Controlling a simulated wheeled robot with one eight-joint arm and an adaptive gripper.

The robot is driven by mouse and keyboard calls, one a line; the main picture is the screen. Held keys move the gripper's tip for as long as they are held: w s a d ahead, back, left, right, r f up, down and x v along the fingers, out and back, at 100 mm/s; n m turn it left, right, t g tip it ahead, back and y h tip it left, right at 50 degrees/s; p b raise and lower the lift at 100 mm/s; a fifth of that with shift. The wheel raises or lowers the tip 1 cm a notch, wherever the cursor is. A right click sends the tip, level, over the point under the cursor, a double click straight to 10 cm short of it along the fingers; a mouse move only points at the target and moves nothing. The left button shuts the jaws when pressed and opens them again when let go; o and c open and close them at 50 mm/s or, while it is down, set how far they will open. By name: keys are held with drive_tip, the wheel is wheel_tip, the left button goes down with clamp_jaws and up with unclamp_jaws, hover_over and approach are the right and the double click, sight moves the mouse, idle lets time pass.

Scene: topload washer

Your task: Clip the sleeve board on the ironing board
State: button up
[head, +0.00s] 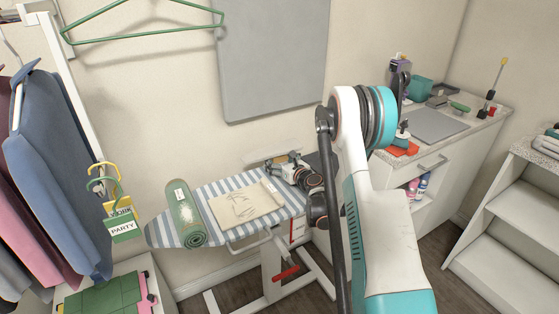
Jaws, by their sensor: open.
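The ironing board (222,188) has a blue-and-white striped cover and stands against the wall, its rounded end to the left. A metal bar shows along its front edge and a red handle (285,272) below it. No item is clearly recognisable as the sleeve board; part of the ironing board's right end is hidden behind my arm. My gripper (294,172) is over the right part of the ironing board, beside a flat cream cloth (243,205). It is open, and its fingertips are small and partly hidden. I cannot tell whether it touches anything.
A green roll (187,220) lies across the ironing board's left part. A grey panel (272,55) is on the wall. A counter (440,140) with several items and white shelves (510,235) stand at the right.

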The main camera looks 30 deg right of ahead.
drive_tip(key=shift+s+d+r, duration=0.1)
drive_tip(key=shift+s+r, duration=0.1)
drive_tip(key=shift+s, duration=1.05)
drive_tip(key=shift+s+r, duration=0.2)
drive_tip(key=shift+s, duration=1)
drive_tip(key=shift+s+d+r, duration=0.1)
drive_tip(key=shift+s+r, duration=0.1)
drive_tip(key=shift+s, duration=1.05)
